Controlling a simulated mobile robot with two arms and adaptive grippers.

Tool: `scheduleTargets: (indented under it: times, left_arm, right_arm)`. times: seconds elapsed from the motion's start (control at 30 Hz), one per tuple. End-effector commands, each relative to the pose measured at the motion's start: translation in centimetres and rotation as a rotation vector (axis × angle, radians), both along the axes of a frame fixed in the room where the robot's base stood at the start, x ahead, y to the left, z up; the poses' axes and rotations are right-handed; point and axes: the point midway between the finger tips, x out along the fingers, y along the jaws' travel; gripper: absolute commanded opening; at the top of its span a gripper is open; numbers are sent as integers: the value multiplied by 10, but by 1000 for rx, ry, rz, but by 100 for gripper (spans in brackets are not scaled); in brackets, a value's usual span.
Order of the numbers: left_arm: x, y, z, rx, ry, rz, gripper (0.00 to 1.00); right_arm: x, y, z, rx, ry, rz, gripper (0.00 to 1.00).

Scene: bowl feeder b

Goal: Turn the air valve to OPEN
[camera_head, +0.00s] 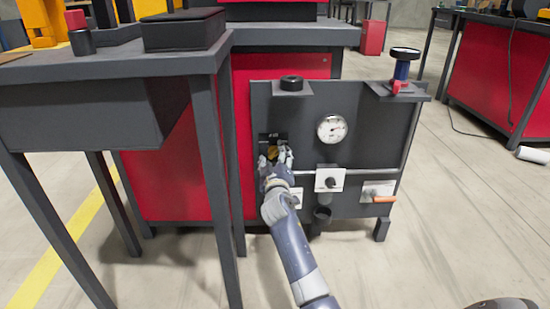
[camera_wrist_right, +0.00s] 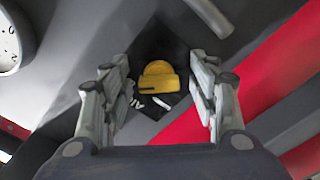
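A yellow knob (camera_wrist_right: 159,78) sits on a dark square plate (camera_wrist_right: 172,47) with small white marks, on the dark panel (camera_head: 376,131). In the right wrist view my right gripper (camera_wrist_right: 160,82) is open, with one finger on each side of the knob and gaps between fingers and knob. I cannot read which control is labelled as the air valve. My left gripper is not in view.
A gauge (camera_head: 332,129) and a black knob on a white plate (camera_head: 330,181) are right of my gripper. A blue-and-red fitting (camera_head: 402,68) stands on the panel's top right. A dark table (camera_head: 110,66) stands left. Floor right of the panel is mostly clear.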

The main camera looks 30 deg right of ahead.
Motion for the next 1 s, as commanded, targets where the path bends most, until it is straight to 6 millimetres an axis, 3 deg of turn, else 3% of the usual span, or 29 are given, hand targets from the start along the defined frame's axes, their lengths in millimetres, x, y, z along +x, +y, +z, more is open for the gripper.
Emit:
scheduleTargets:
  times: [0.33,0.8,1.0]
  left_arm:
    - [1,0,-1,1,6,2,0]
    - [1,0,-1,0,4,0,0]
    - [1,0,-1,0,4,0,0]
  right_arm:
    - [-10,7,0,-2,-1,0,55]
    - [-81,50,0,1,-1,0,55]
    - [-99,61,0,0,1,1,55]
